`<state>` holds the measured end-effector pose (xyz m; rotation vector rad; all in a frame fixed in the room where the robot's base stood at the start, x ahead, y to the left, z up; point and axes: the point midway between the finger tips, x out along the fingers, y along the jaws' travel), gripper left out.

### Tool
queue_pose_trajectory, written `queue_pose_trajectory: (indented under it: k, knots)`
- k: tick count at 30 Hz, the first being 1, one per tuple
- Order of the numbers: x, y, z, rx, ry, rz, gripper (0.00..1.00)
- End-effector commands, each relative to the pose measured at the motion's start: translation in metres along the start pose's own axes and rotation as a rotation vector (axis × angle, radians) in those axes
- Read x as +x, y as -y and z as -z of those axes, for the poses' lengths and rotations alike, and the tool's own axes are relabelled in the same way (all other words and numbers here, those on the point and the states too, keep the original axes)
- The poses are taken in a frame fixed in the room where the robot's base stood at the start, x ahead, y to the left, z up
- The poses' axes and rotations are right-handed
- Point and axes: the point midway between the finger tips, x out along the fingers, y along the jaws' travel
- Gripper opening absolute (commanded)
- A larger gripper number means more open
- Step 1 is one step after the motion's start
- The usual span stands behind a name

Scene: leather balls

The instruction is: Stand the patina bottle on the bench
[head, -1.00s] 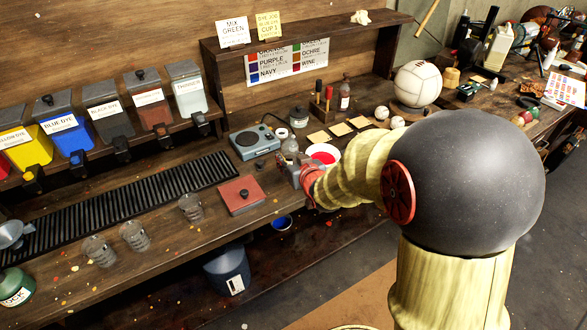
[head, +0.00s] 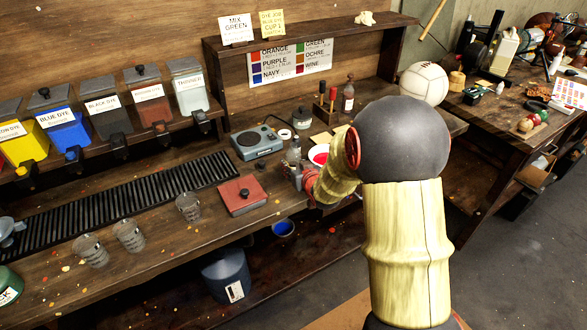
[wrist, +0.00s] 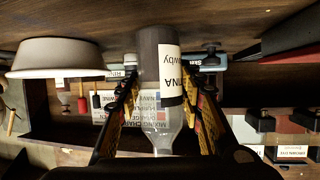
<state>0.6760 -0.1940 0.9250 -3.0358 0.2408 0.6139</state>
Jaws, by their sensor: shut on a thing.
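The patina bottle (wrist: 160,85) is clear at the neck and dark in the body, with a white and black label. In the wrist view, which is upside down, it stands upright between the fingers of my gripper (wrist: 160,105), which are shut on it. In the head view the bottle (head: 294,150) shows just behind my gripper (head: 297,176), above the bench (head: 150,225) near its front edge. My gripper partly hides it there. Its base is close to the bench top; I cannot tell whether they touch.
A white bowl with red dye (head: 318,150) is close beside the bottle. A scale (head: 257,142) stands behind left, and a red square pad (head: 242,195) and several clear cups (head: 188,207) lie to the left. A dark ribbed rack (head: 130,205) runs along the bench.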

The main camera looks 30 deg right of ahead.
Motion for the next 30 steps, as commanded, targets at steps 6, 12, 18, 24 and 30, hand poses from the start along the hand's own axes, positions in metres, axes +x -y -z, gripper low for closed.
queue_pose_trajectory:
  k: [6,12,18,24,30]
  knots:
    - [-0.0004,-0.0001,0.0028,0.0,-0.004,0.0,0.07]
    - [0.0008,-0.0001,-0.0009,0.0,-0.002,0.0,0.4]
    - [0.0006,-0.0001,-0.0007,0.0,-0.002,0.0,0.51]
    - [0.0006,-0.0001,-0.0007,0.0,-0.002,0.0,0.56]
    - [0.0,-0.0001,0.0009,0.0,-0.002,-0.001,0.56]
